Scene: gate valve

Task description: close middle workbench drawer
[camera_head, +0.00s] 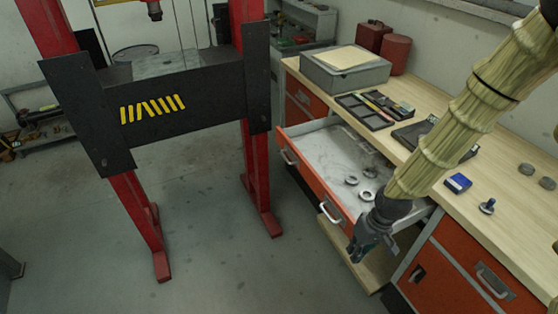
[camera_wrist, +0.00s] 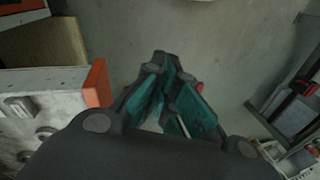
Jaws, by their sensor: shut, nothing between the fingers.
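The workbench drawer (camera_head: 322,187) with an orange front and two pale handles is pulled out in the head view. Several metal rings lie inside it. In the wrist view its orange front edge (camera_wrist: 98,83) shows at the left. My gripper (camera_head: 355,256) is shut and empty. It hangs in front of the drawer near the right end of its front, fingers pointing down. In the wrist view my gripper's fingers (camera_wrist: 160,62) are together over the floor, to the right of the drawer front. Whether my gripper touches the drawer cannot be told. My arm hides the drawer's right rear part.
The wooden benchtop (camera_head: 435,165) carries a grey box (camera_head: 343,72), a black tray (camera_head: 374,109), a blue box (camera_head: 458,183) and small metal parts. A red and black press frame (camera_head: 185,100) stands at the left. Floor between press and drawer is clear.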

